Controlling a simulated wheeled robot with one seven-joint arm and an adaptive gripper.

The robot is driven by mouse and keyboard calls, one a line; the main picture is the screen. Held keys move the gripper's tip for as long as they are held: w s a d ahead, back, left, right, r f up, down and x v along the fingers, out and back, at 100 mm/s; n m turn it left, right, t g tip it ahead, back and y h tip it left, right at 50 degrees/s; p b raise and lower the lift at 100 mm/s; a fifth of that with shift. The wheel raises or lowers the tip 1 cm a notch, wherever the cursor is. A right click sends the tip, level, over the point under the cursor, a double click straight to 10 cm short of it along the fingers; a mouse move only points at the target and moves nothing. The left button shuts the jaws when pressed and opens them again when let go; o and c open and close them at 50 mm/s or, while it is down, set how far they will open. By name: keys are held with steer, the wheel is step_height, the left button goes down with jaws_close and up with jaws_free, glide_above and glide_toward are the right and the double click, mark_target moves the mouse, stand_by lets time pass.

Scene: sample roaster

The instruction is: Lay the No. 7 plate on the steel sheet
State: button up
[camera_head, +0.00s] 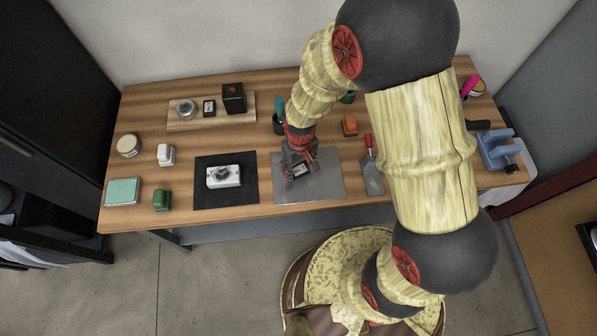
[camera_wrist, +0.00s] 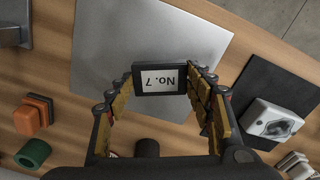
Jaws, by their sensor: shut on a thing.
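The No. 7 plate (camera_wrist: 160,78) is a small dark-framed plate with a white label, upside down in the wrist view. My gripper (camera_wrist: 160,84) is shut on it, one finger at each side. The steel sheet (camera_wrist: 140,40) is a flat grey square behind the plate in the wrist view. In the head view my gripper (camera_head: 300,168) and the plate (camera_head: 299,170) are over the steel sheet (camera_head: 325,187). I cannot tell whether the plate touches the sheet.
A black mat (camera_head: 240,196) with a white device (camera_head: 223,177) lies left of the sheet. A red-handled scraper (camera_head: 372,175) lies to the right. An orange block (camera_head: 349,125) stands behind. A wooden board (camera_head: 187,122) with several items is at the back left.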

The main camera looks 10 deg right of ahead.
mark_target(299, 167)
steer(key=shift+w+a+f, duration=0.15)
steer(key=shift+w+f, duration=0.45)
steer(key=shift+f, duration=0.15)
steer(key=shift+f+b, duration=0.95)
steer(key=shift+f, duration=0.4)
steer(key=shift+f, duration=0.15)
steer(key=o, duration=1.4)
steer(key=shift+s, duration=0.1)
steer(key=shift+o, duration=0.2)
